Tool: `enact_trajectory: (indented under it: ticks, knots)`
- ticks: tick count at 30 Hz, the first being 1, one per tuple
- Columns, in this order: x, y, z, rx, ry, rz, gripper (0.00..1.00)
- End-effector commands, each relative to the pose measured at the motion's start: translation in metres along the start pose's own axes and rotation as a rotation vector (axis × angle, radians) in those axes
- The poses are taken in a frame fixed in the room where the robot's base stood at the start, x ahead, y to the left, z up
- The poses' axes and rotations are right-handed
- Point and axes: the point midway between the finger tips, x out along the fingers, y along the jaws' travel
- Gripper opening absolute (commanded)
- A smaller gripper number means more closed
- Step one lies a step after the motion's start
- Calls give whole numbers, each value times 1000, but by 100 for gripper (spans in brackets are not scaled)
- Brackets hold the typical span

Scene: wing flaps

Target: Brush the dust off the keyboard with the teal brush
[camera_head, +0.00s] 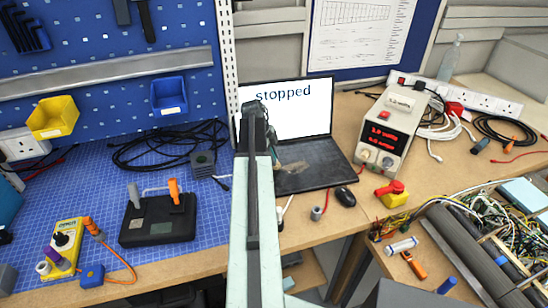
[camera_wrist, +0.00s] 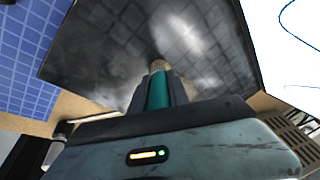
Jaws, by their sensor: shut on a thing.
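The laptop shows in the head view with its dark keyboard (camera_head: 322,165) lying flat on the bench and its screen (camera_head: 300,120) upright, reading "stopped". In the wrist view the keyboard (camera_wrist: 105,45) fills the upper part, with pale, greyish dusty patches on it. My gripper (camera_wrist: 158,90) is shut on the teal brush (camera_wrist: 157,93). The brush's tan bristles point away from the gripper, over the keyboard. I cannot tell whether the bristles touch the keys. In the head view my arm hides most of the gripper and the brush.
A power supply (camera_head: 393,128) stands further right. A blue cutting mat (camera_head: 110,195) with a black device (camera_head: 158,222) lies left. A crate of wires (camera_head: 478,235) is at the right front.

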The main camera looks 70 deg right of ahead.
Motion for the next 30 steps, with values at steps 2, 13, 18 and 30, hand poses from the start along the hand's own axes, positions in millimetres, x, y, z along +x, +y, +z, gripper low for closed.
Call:
enact_trajectory:
  ticks: [2,13,18,30]
  knots:
    - [2,-3,-3,1,0,0,0]
    - [8,-12,-17,0,0,0,0]
    - [7,-9,-12,-1,0,0,0]
    - [3,2,2,0,-2,1,0]
